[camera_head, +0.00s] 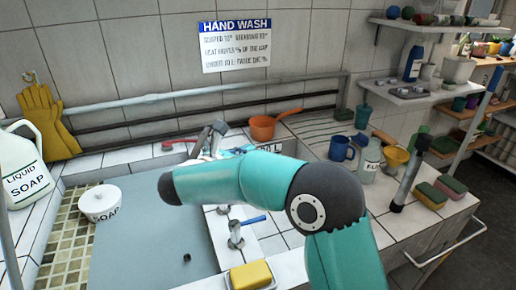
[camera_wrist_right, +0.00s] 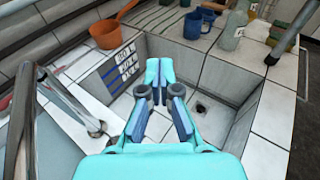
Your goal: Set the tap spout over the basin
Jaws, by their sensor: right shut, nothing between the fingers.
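A grey metal tap pipe (camera_wrist_right: 68,98) runs along the left side of the right wrist view, to the left of my right gripper (camera_wrist_right: 159,72). In the head view a grey, curved metal piece (camera_head: 217,130), probably part of the tap, shows behind my right arm, which hides the rest. A blue-handled valve (camera_head: 236,236) stands in front of the arm. A tiled basin with a dark drain (camera_wrist_right: 201,108) lies under and right of my gripper in the wrist view. My right gripper is shut and empty, apart from the pipe. My left gripper is out of view.
An orange pan (camera_head: 264,128), blue mug (camera_head: 342,149) and sponges (camera_head: 431,196) stand on the counter. A yellow sponge (camera_head: 250,275) lies in front.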

